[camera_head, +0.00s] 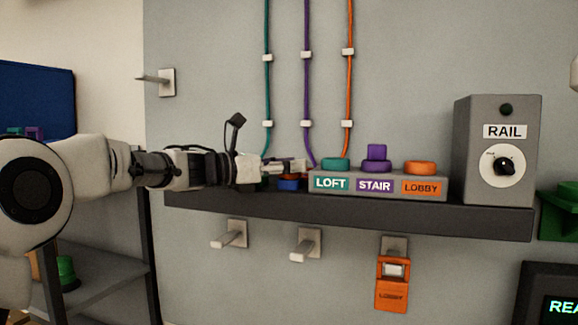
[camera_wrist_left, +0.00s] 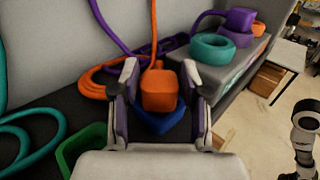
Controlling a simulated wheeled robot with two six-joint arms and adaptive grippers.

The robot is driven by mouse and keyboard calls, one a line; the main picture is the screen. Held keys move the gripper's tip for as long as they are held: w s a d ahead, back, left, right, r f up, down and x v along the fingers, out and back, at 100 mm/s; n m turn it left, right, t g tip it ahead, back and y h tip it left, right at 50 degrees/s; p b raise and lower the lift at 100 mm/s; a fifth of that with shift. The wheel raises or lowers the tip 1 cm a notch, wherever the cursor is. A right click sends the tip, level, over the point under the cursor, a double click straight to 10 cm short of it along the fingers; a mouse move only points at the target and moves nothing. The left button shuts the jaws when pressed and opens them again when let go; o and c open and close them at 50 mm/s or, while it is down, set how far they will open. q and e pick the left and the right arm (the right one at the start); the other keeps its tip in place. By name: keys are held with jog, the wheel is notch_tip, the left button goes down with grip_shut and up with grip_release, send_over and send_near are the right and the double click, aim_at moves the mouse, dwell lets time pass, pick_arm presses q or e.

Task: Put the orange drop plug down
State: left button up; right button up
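The orange drop plug (camera_wrist_left: 160,90) is a blocky orange piece on an orange cable. In the left wrist view it sits upright at a blue holder (camera_wrist_left: 160,124) on the dark shelf (camera_head: 345,209). My left gripper (camera_wrist_left: 159,75) has its fingers on either side of the plug, with narrow gaps showing, so it looks open around it. In the head view the left gripper (camera_head: 301,165) is low over the shelf, left of the labelled box, and the blue holder (camera_head: 289,184) shows beneath it. The plug is mostly hidden there. My right gripper is not seen.
The grey box (camera_head: 376,199) labelled LOFT, STAIR and LOBBY carries teal, purple and orange rings; a purple plug (camera_head: 377,152) stands on STAIR. Several wall pegs and an orange LOBBY tag (camera_head: 391,296) hang below. A green holder (camera_wrist_left: 84,147) is near the left finger.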

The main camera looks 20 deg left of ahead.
pick_arm(q)
jog(key=shift+r, duration=0.2)
jog(key=shift+r+p, duration=0.3)
jog(key=shift+p, duration=0.2)
jog(key=s+a+b, duration=0.1)
jog(key=s+a+f+b, duration=0.1)
jog(key=shift+s+a+b, duration=0.1)
jog(key=shift+a+b, duration=0.05)
jog(key=shift+b, duration=0.15)
jog(key=b+v, duration=0.2)
jog(key=v, duration=0.6)
jog(key=shift+s+a+r+b, duration=0.25)
jog(key=shift+s+r+b, duration=0.05)
jog(key=shift+s+b, duration=0.1)
dwell(1.6)
